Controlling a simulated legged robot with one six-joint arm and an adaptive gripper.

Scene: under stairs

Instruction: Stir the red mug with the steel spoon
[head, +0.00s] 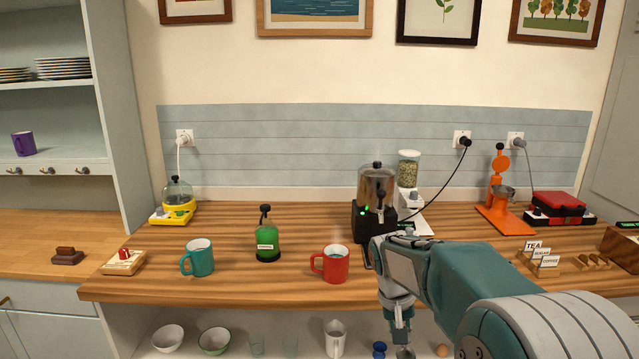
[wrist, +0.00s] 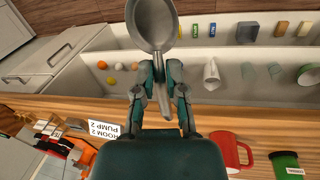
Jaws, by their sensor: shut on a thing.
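The red mug (head: 331,264) stands upright on the wooden counter, left of my arm, with its handle to the left and a dark liquid inside. It also shows at the lower right of the wrist view (wrist: 233,150). My gripper (head: 398,330) points down in front of the counter edge, right of the mug and apart from it. In the wrist view my gripper (wrist: 160,75) is shut on the handle of the steel spoon (wrist: 152,25), whose bowl sticks out beyond the fingers. In the head view the spoon's bowl (head: 405,352) shows only at the bottom edge.
A teal mug (head: 200,258) and a green pump bottle (head: 267,240) stand left of the red mug. Label signs (head: 540,250) are at the right. A lower shelf holds bowls (head: 215,340) and a white jug (head: 335,338).

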